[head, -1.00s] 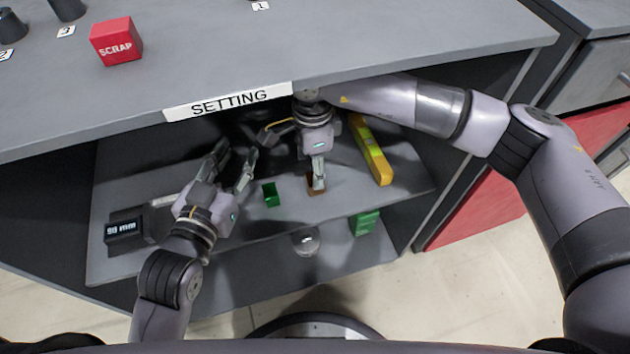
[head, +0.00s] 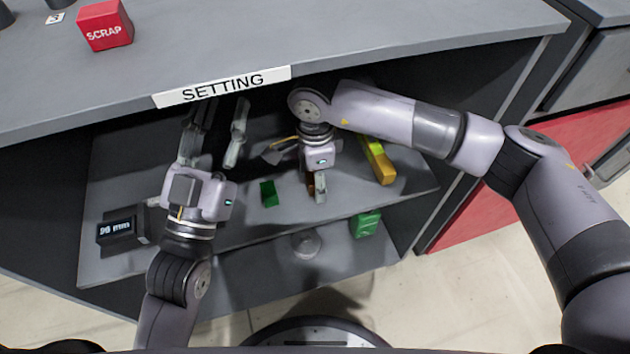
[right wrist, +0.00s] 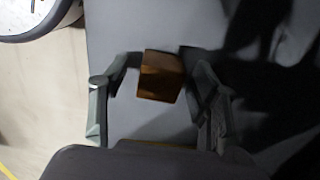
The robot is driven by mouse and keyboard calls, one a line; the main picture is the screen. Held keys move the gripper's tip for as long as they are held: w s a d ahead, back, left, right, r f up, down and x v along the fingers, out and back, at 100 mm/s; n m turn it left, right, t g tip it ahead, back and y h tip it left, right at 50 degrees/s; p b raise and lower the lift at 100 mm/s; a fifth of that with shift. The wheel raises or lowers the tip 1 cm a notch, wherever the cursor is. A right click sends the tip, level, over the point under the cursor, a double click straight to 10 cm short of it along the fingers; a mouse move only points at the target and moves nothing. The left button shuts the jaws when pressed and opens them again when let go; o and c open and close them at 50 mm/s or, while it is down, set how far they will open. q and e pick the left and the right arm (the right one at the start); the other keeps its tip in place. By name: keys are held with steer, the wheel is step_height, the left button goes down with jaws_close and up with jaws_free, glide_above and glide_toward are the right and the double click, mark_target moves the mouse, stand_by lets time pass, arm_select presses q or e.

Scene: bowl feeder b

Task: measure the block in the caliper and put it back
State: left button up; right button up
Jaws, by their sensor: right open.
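The block (right wrist: 160,77) is a small brown block on the grey shelf, between the spread fingers of my right gripper (right wrist: 160,68) in the right wrist view. In the head view the block (head: 310,184) is mostly hidden behind that gripper (head: 316,193), which is open. The caliper's dark display (head: 117,229) is at the left end of the shelf, with a blurred mm reading. The rest of the caliper is largely hidden by my left arm. My left gripper (head: 222,112) is open and empty, its fingers pointing toward the back of the shelf.
A green piece (head: 269,193) lies between my grippers. A yellow bar (head: 379,160) lies to the right. A green block (head: 366,224) and a grey round object (head: 306,244) are on the lower level. The tabletop, with a SETTING label (head: 222,87) and red SCRAP box (head: 105,26), overhangs the shelf.

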steer(key=c, duration=1.3)
steer(key=shift+c, duration=0.2)
steer(key=shift+r, duration=0.15)
